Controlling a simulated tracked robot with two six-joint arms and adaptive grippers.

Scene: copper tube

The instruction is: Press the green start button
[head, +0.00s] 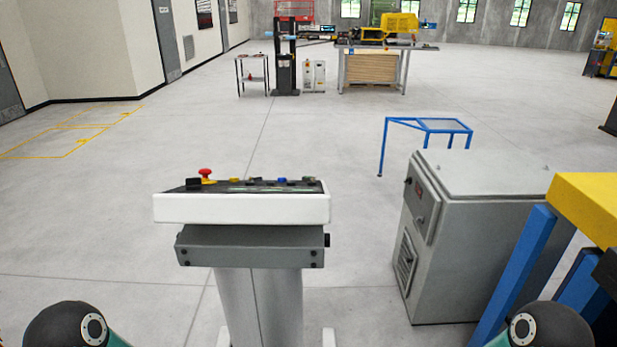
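A control console (242,209) with a white front edge stands on a grey pedestal ahead of me, a little left of the middle in the head view. On its dark top are a red mushroom button (205,173) at the left, small yellow buttons (234,180) and a blue button (282,181). A small dark greenish button (308,180) is at the right end; I see the panel nearly edge-on, so I cannot tell for sure that it is the green start button. Neither gripper shows; only rounded parts of my arms show at the bottom corners.
A grey electrical cabinet (490,175) stands right of the console, beside a blue and yellow frame (590,205). A small blue stand (445,126) is behind it. A workbench (372,68) with machinery is far back. The floor left of the console is clear.

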